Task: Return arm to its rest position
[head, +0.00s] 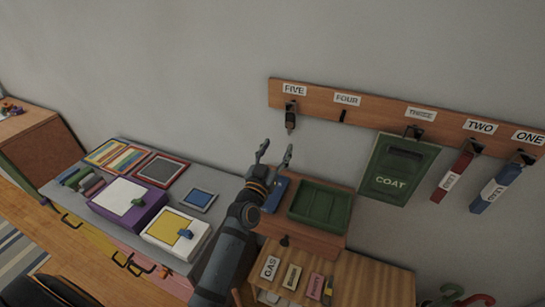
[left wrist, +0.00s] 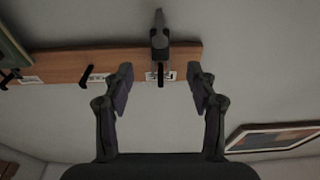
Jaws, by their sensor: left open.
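My left arm (head: 227,258) reaches up from the bottom of the head view. My left gripper (head: 274,152) is open and empty, raised in front of the grey wall, below the hook marked FIVE (head: 291,115). In the left wrist view the two fingers (left wrist: 160,85) stand apart with nothing held between them. That hook (left wrist: 159,40) shows beyond the fingertips, apart from them. My right gripper is in neither view.
Below are a green tray (head: 320,206), a purple box (head: 126,202) and a yellow-topped box (head: 172,229). A framed picture (left wrist: 272,138) hangs on the wall.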

